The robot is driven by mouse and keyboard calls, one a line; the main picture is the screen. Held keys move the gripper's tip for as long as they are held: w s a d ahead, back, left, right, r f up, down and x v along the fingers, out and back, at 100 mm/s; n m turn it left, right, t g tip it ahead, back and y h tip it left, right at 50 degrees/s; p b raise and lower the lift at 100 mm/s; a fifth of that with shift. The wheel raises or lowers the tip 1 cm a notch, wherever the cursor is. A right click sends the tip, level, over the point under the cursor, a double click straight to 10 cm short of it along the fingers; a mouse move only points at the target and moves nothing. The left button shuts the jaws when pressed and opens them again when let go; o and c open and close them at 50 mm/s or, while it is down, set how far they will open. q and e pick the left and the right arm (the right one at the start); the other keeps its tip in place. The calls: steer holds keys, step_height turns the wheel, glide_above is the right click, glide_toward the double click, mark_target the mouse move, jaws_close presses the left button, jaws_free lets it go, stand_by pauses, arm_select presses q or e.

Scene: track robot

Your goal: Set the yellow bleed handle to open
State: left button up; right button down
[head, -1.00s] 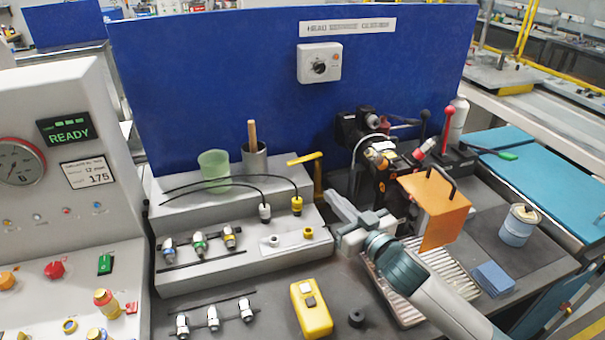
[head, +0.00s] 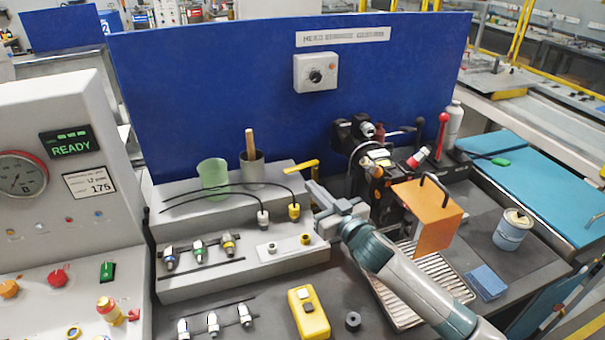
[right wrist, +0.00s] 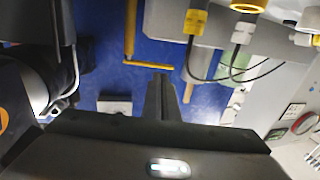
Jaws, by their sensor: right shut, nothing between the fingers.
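The yellow bleed handle (head: 302,167) is an L-shaped bar at the back of the grey stepped block, in front of the blue panel. Its long arm points left in the head view; its lower part is hidden behind my gripper. In the right wrist view the yellow bar (right wrist: 130,30) shows with a bend near the middle top. My right gripper (head: 313,188) is shut and empty, just below and in front of the handle. Its closed fingers (right wrist: 160,95) appear apart from the bar in the wrist view. My left gripper is not in view.
A green cup (head: 213,174) and a dark cup with a wooden stick (head: 252,165) stand left of the handle. Black cables with yellow (head: 294,211) and grey connectors lie in front.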

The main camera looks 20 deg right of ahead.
mark_target(295, 171)
steer(key=p+x, duration=0.2)
steer(key=x, duration=0.4)
stand_by(0.3)
steer(key=shift+w+a, duration=0.45)
steer(key=shift+w, duration=0.35)
steer(key=shift+s+r, duration=0.1)
